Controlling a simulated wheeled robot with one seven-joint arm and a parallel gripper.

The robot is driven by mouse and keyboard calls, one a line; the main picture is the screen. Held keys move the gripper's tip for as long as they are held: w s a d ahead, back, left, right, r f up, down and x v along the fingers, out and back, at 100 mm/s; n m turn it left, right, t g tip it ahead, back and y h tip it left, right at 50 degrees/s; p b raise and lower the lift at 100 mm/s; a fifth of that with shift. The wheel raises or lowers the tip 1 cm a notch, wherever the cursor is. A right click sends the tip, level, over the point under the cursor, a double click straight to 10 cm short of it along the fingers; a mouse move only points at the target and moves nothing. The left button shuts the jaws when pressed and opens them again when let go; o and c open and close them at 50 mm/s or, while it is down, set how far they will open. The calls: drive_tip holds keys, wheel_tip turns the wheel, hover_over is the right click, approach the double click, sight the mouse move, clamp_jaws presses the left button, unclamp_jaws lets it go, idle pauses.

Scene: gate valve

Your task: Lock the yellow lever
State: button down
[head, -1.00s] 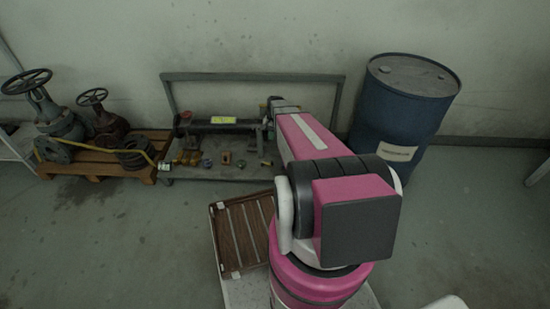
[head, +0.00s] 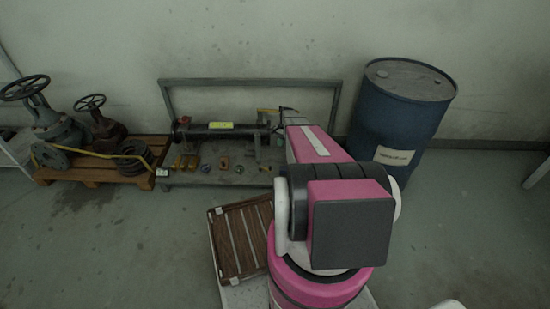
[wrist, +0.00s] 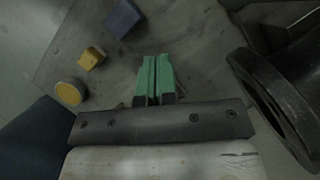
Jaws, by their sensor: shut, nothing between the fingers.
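A dark pipe (head: 195,132) with a yellow label lies along the cart in the head view. A thin yellow bar (head: 268,111), which looks like the lever, sticks out roughly level above the pipe's right end, beside my arm. The fitting under it is partly hidden by my arm. In the wrist view my green-tipped gripper (wrist: 157,75) is shut and empty, over the cart surface. A dark round flange (wrist: 262,90) stands to its right. The yellow lever cannot be made out in the wrist view. In the head view my fingertips cannot be made out clearly.
The grey cart (head: 250,83) carries several small fittings, including a yellow block (wrist: 91,57), a yellow round part (wrist: 70,93) and a blue block (wrist: 125,18). A blue drum (head: 400,120) stands right; a pallet with valves (head: 90,172) stands left.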

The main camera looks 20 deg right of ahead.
drive_tip(key=x, duration=0.9)
drive_tip(key=shift+a+f, duration=0.15)
drive_tip(key=shift+f, duration=0.2)
drive_tip(key=shift+s+a, duration=0.9)
drive_tip(key=shift+a, duration=0.05)
drive_tip(key=shift+s+a, duration=0.4)
drive_tip(key=shift+a, duration=0.25)
